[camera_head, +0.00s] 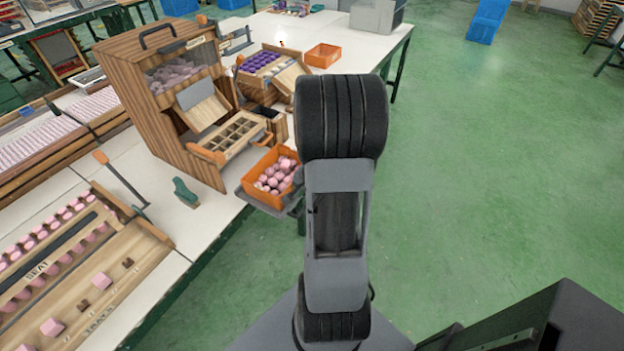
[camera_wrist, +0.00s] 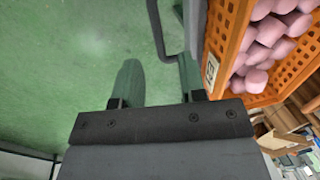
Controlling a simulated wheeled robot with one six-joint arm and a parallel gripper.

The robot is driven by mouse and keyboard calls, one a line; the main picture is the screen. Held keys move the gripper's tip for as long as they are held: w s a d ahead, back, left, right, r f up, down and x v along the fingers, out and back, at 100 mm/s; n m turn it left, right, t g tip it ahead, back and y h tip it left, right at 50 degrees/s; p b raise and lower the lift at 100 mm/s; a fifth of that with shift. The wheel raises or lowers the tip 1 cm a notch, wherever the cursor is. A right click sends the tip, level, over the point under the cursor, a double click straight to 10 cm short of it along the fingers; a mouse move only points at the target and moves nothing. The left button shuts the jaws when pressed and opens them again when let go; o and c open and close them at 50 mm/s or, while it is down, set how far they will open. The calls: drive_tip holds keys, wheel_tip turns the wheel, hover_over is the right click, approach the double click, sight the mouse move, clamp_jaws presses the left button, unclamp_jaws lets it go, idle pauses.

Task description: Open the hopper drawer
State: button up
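The hopper (camera_head: 135,75) is a striped wooden cabinet with a clear window full of pink pieces and a black top handle. At its lower front is a compartmented wooden tray-like part (camera_head: 232,137), which sticks out and has orange handles (camera_head: 208,153). I cannot tell whether this is the drawer or how far it is out. In the wrist view my gripper (camera_wrist: 158,75) is open, with nothing between its two greenish fingers. It is beside an orange crate (camera_wrist: 221,45) of pink pieces. The hopper front is not clear there. The head view does not show my gripper; my arm fills the middle.
The orange crate (camera_head: 254,184) sits on a grey bracket at the table's edge, in front of the hopper. A wooden box of purple pieces (camera_head: 262,62) and an orange bin (camera_head: 322,55) stand behind. A wooden board (camera_head: 85,285) lies front left. Green floor (camera_head: 480,190) is open at right.

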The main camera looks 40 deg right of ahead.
wheel_tip(320, 180, up, 9)
drive_tip(key=s, duration=0.1)
drive_tip(key=shift+s+d+f+p, duration=0.15)
drive_tip(key=shift+s+d+p, duration=0.05)
drive_tip(key=shift+s+p, duration=0.1)
idle(0.5)
drive_tip(key=s+a+r+n, duration=0.1)
drive_tip(key=a+r+n, duration=0.3)
drive_tip(key=a+n, duration=0.3)
drive_tip(key=s+a+r+n+t, duration=0.1)
drive_tip(key=a+r+n, duration=0.4)
drive_tip(key=a, duration=1)
drive_tip(key=n, duration=0.3)
drive_tip(key=shift+t+h, duration=0.3)
drive_tip(key=shift+d+r, duration=0.1)
